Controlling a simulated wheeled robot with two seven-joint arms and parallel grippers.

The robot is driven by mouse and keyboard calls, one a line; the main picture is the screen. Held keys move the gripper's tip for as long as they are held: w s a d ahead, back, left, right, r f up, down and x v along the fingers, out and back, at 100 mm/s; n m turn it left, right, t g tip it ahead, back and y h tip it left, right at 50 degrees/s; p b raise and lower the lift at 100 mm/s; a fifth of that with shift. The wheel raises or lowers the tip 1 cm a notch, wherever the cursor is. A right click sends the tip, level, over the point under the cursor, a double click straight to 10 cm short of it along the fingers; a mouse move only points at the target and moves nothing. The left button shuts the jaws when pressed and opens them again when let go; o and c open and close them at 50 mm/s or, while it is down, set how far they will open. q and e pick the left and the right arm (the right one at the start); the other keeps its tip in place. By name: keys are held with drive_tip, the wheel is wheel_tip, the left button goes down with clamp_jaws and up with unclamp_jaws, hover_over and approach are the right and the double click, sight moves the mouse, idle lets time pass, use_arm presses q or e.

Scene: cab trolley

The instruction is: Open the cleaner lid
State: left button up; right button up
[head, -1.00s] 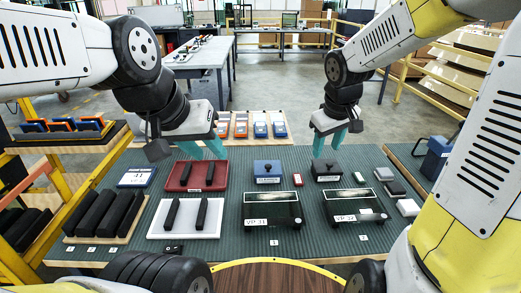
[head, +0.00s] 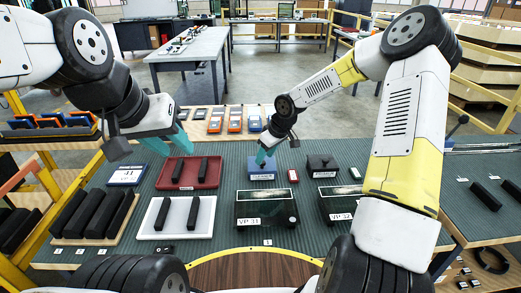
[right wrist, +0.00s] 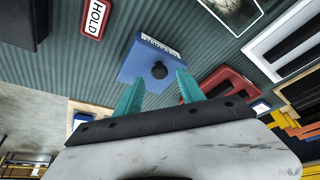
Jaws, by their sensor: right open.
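The cleaner is a small blue box (head: 262,173) with a label on its front, at the back middle of the green mat. In the right wrist view the blue box (right wrist: 143,62) shows a round black knob on its lid, and the lid looks closed. My right gripper (head: 263,158) is over the box. In the right wrist view its teal fingers (right wrist: 158,88) are apart, pointing at the box with the knob between their lines, not gripped. My left gripper (head: 169,144) is open and empty above the back left of the mat, over the red tray's far side.
A red tray (head: 165,183) with black bars is left of the box. A dark box (head: 321,165) with a knob and a red HOLD tag (head: 293,176) are to its right. Two dark-topped VP cases (head: 266,207) stand in front. Several small devices lie on a board behind.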

drive_tip(key=shift+x, duration=1.25)
clamp_jaws()
idle(0.5)
